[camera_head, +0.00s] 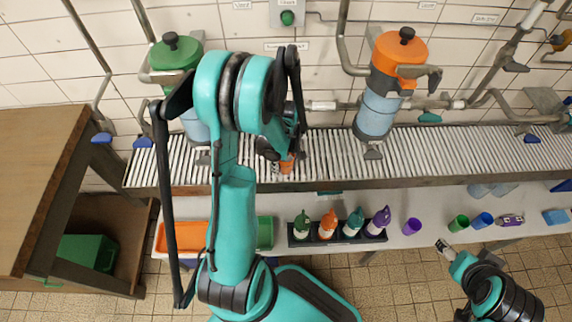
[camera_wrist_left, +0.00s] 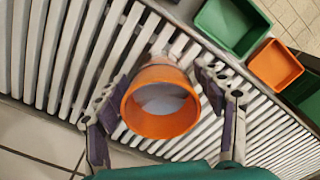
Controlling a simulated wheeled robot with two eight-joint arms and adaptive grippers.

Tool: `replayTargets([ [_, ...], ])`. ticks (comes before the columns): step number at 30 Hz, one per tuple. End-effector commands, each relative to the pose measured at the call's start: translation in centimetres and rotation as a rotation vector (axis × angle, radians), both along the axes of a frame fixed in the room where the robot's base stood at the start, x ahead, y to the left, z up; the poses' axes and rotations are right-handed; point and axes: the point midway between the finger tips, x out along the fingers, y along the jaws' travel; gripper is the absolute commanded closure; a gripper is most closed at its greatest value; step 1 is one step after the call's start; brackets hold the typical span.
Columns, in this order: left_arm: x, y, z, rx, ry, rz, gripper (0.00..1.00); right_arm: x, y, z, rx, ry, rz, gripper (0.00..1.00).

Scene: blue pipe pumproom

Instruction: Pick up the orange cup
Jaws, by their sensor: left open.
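The orange cup (camera_wrist_left: 160,124) stands on the white slatted rack in the left wrist view, its open mouth facing the camera and its inside pale. It also shows as a small orange patch in the head view (camera_head: 286,165), partly hidden by my left gripper (camera_head: 284,150). My left gripper is open in the left wrist view (camera_wrist_left: 161,78), one finger on each side of the cup. Small gaps seem to show between fingers and cup; contact cannot be told. My right gripper (camera_head: 445,248) is at the lower right, away from the cup; its jaws are too small to read.
The slatted rack (camera_head: 450,146) runs along the tiled wall below blue pumps with green and orange (camera_head: 400,50) tops. A lower shelf holds an orange tray (camera_head: 185,237), a black bottle holder (camera_head: 338,242) and a purple cup (camera_head: 412,226). A wooden table (camera_head: 35,170) stands left.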

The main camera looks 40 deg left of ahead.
Motion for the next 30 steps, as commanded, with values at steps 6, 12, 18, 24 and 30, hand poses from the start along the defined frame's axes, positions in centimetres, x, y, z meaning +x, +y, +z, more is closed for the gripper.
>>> replayTargets([
  [6, 0.0, 0.0, 0.2, 0.000, 0.000, 0.000, 0.54, 0.0, 0.0, 0.2, 0.000, 0.000, 0.000, 0.32],
  [12, 0.0, 0.0, 0.2, 0.000, 0.000, 0.000, 0.95, 0.0, 0.0, 0.2, 0.000, 0.000, 0.000, 0.32],
  [18, 0.0, 0.0, 0.3, 0.000, 0.000, 0.000, 0.95, 0.0, 0.0, 0.2, 0.000, 0.000, 0.000, 0.32],
  [24, 0.0, 0.0, 2.9, 0.000, 0.000, 0.000, 0.95, 0.0, 0.0, 1.6, 0.000, 0.000, 0.000, 0.32],
  [30, 0.0, 0.0, 7.2, 0.000, 0.000, 0.000, 0.95, 0.0, 0.0, 3.5, 0.000, 0.000, 0.000, 0.32],
])
